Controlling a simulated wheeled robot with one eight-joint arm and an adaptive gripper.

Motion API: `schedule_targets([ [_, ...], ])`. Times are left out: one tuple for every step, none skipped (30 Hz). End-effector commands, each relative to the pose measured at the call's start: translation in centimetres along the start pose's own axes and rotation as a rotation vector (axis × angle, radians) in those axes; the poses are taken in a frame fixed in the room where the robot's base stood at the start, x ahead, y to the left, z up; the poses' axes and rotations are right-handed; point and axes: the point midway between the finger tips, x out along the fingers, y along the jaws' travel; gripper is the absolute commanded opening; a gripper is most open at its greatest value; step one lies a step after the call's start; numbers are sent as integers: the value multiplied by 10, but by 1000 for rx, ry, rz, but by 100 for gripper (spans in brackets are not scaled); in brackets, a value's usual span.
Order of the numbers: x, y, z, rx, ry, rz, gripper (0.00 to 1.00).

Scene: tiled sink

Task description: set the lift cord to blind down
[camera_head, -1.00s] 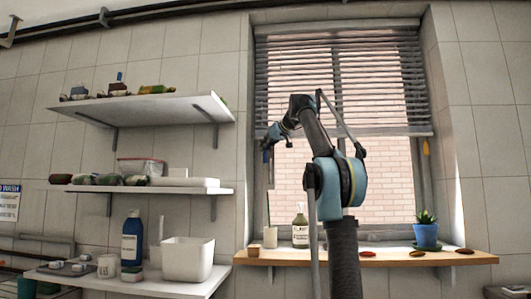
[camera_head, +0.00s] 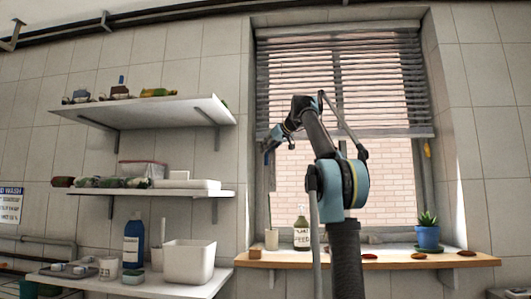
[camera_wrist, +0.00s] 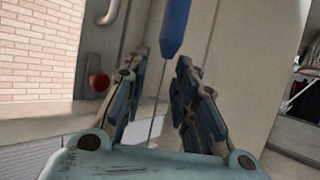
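The blind (camera_head: 345,75) covers the upper part of the window, with its bottom rail (camera_head: 390,132) about halfway up the opening. In the wrist view a blue cord pull (camera_wrist: 175,28) hangs from the top, in line with the gap between my fingers; contact is not visible. A yellow pull (camera_head: 427,149) hangs at the window's right side. The frames do not show which pull belongs to the lift cord. In the head view my gripper (camera_head: 271,147) is at the window's left edge.
Wall shelves (camera_head: 145,108) with bottles and containers stand to the left.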

Motion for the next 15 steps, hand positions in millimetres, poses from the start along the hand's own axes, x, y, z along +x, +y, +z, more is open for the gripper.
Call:
schedule_targets([
  [1,0,0,0,0,-1,39],
  [2,0,0,0,0,-1,39],
  [2,0,0,0,1,-1,39],
  [2,0,0,0,1,-1,39],
  [2,0,0,1,1,-1,39],
  [2,0,0,1,1,-2,39],
  [2,0,0,1,1,-2,39],
  [2,0,0,1,1,-2,39],
  [2,0,0,1,1,-2,39],
  [2,0,0,1,1,-2,39],
  [1,0,0,1,1,-2,39],
  [-1,0,0,1,1,-2,39],
  [-3,0,0,1,1,-2,39],
  [-6,0,0,1,1,-2,39],
  [-10,0,0,2,1,-2,39],
])
